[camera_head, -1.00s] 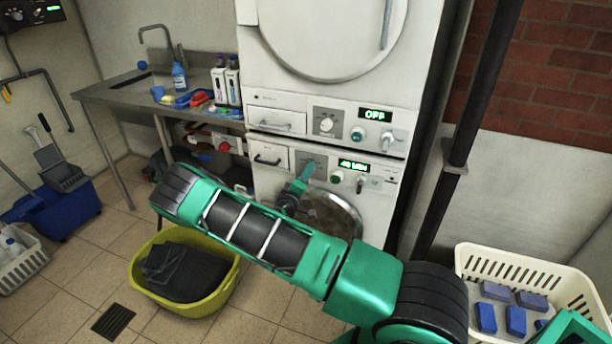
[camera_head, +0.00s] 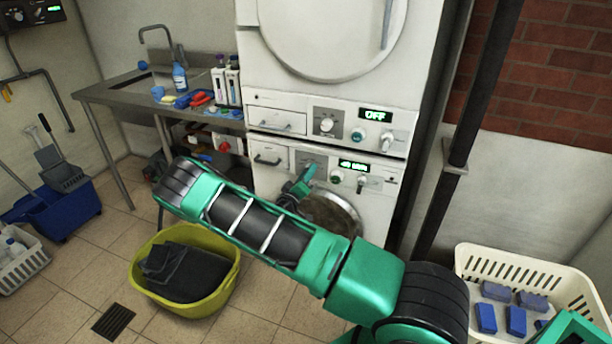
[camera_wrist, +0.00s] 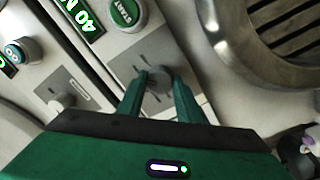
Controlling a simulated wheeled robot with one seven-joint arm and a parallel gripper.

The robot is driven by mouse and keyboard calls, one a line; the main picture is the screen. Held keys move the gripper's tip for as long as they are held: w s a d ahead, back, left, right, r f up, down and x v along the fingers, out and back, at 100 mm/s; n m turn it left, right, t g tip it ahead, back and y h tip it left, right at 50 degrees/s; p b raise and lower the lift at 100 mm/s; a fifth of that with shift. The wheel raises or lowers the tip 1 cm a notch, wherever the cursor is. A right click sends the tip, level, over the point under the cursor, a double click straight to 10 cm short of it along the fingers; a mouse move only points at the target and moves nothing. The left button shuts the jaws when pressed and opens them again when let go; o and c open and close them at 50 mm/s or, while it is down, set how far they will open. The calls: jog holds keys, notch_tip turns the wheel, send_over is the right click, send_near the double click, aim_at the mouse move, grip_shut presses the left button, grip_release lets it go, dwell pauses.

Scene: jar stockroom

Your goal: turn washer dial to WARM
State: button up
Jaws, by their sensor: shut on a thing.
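The washer (camera_head: 272,181) is the lower of two stacked white machines, with a lit display (camera_head: 353,165) in its panel. In the wrist view its dial (camera_wrist: 158,77) is a grey knob on a grey plate, with my gripper's (camera_wrist: 160,88) two green fingers closed on either side of it. My gripper (camera_head: 308,174) reaches the left part of the washer's panel in the head view, where it mostly hides the dial. Marks on the plate are visible, but I cannot read the words or tell which setting the dial points to.
A green START button (camera_wrist: 124,12) is close to my fingers. The round washer door (camera_head: 331,214) lies just below the panel. The dryer above has its own dial (camera_head: 327,124) and an OFF display (camera_head: 376,115). A yellow tub (camera_head: 222,290) stands on the floor.

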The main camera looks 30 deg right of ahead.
jog(key=shift+a+f, duration=0.15)
jog(key=shift+f, duration=0.15)
jog(key=o, duration=0.9)
jog(key=shift+c, duration=0.2)
jog(key=shift+o, duration=0.9)
jog(key=shift+r, duration=0.1)
jog(key=v, duration=1)
jog(key=shift+a, duration=0.25)
jog(key=shift+s+d, duration=0.1)
jog(key=shift+s, duration=0.05)
